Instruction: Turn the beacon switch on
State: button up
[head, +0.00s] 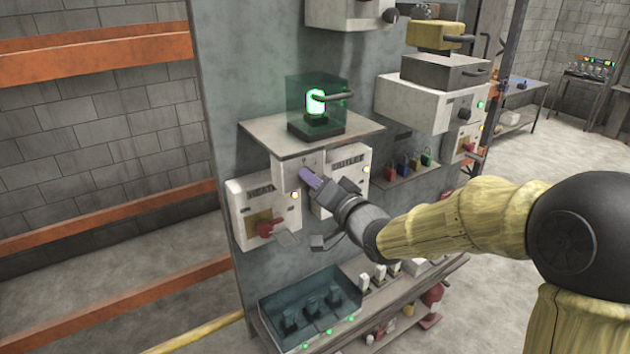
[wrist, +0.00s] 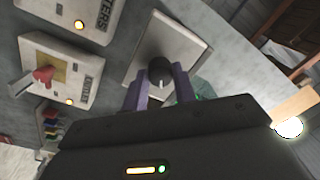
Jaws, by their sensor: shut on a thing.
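The beacon (head: 316,102) is a lamp under a clear green-tinted cover on a grey shelf, and it glows green. Below the shelf is a small pale switch plate (head: 290,170); it also shows in the wrist view (wrist: 187,38). A round black knob (wrist: 159,68) with a white pointer line sits on this plate. My gripper (head: 308,177) reaches the plate from the right, and its purple fingers stand on both sides of the knob in the wrist view (wrist: 160,82). It is shut on the knob. In the head view the gripper hides the knob.
A heaters box (head: 265,205) with a red switch stands close on the left, and an outlet box (head: 349,160) close on the right. The shelf (head: 270,135) juts out just above my gripper. A teal tray (head: 280,297) lies below.

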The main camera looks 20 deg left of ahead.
dwell(0.4)
jog(key=o, duration=1)
jog(key=shift+c, duration=0.2)
jog(key=shift+d, duration=0.15)
jog(key=b+v, duration=0.4)
jog(key=v, duration=1.3)
jog(key=shift+f+b, duration=0.15)
jog(key=shift+b, duration=0.15)
jog(key=shift+d, duration=0.1)
